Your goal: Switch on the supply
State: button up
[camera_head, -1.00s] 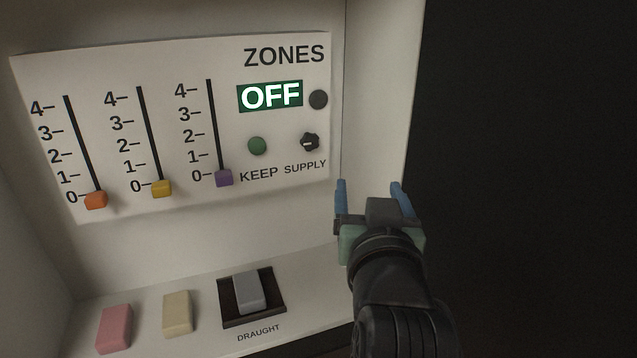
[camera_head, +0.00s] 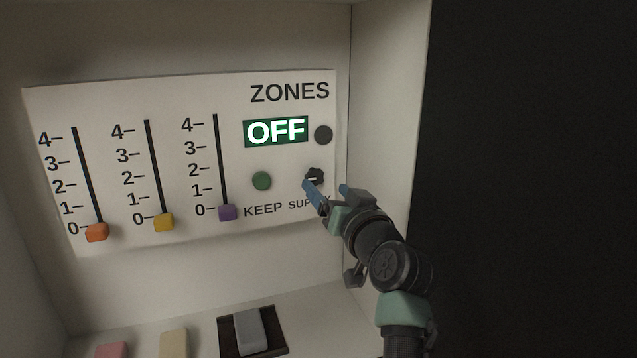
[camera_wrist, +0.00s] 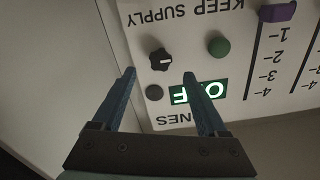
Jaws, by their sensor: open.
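The black supply knob (camera_head: 315,175) sits on the white ZONES panel (camera_head: 180,85), above the SUPPLY label, which my gripper partly covers. The knob has a pale pointer mark and also shows in the wrist view (camera_wrist: 161,59), upside down. The display (camera_head: 276,132) reads OFF in white on green. My gripper (camera_head: 328,186) is open, with its blue fingers pointing at the panel by the knob.
A green KEEP button (camera_head: 262,181) lies left of the knob, and a dark round disc (camera_head: 323,135) is above it. Orange (camera_head: 97,232), yellow (camera_head: 164,222) and purple (camera_head: 227,213) sliders stand at 0. A side wall (camera_head: 385,90) stands close on the right. A grey rocker (camera_head: 250,331) is below.

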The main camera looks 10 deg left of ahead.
aim_at(316, 178)
jog(key=shift+b+x, duration=0.45)
jog(key=shift+x, duration=2.4)
grip_shut()
